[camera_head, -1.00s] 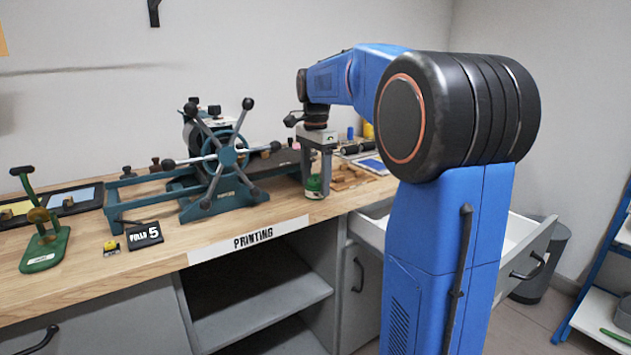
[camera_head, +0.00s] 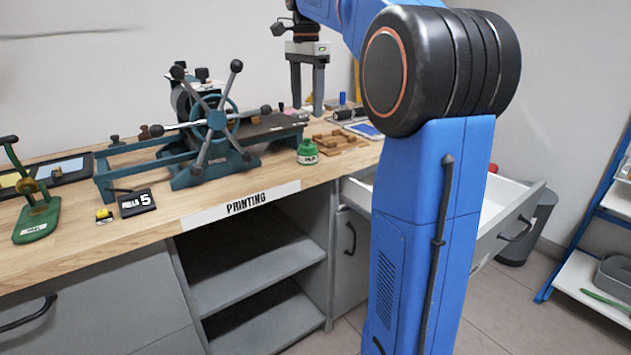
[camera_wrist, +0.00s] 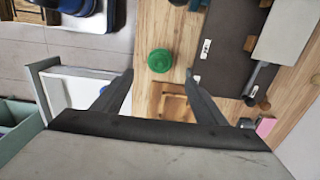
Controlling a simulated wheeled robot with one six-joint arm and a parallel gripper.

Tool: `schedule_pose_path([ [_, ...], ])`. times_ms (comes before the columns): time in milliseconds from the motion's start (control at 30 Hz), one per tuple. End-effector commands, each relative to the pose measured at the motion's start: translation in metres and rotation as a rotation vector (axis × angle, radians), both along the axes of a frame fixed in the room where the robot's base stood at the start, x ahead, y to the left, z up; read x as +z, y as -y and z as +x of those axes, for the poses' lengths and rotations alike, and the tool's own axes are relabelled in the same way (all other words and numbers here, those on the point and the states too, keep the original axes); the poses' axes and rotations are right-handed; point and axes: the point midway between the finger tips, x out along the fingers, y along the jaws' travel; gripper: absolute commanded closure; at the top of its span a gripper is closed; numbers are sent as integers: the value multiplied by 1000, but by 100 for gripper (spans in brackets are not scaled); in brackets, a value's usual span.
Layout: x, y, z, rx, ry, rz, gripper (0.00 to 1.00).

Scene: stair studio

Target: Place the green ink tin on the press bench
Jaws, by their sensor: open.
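The green ink tin (camera_head: 307,152) stands upright on the wooden bench top (camera_head: 60,238), right of the teal press and near the front edge. In the wrist view the tin's round green lid (camera_wrist: 160,61) shows from above, beyond the fingertips and about midway between them. My gripper (camera_head: 307,108) is raised above and behind the tin in the head view, with its fingers pointing down. The wrist view shows the two fingers (camera_wrist: 160,76) spread wide with nothing between them. The tin is clear of the gripper.
The teal press (camera_head: 212,130) with its spoked wheel stands left of the tin. An open drawer (camera_head: 505,205) juts out below the bench.

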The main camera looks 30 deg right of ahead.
Motion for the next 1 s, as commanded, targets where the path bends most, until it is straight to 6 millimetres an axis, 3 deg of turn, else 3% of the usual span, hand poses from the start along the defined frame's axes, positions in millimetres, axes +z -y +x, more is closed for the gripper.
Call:
schedule_pose_path([
  [233,-7,-16,-18,91,23,-7,34],
  [467,-35,-58,-73,372,92,-40,34],
  [767,-96,-104,-152,762,182,-106,34],
  [1000,-158,-132,-216,1069,246,-179,34],
])
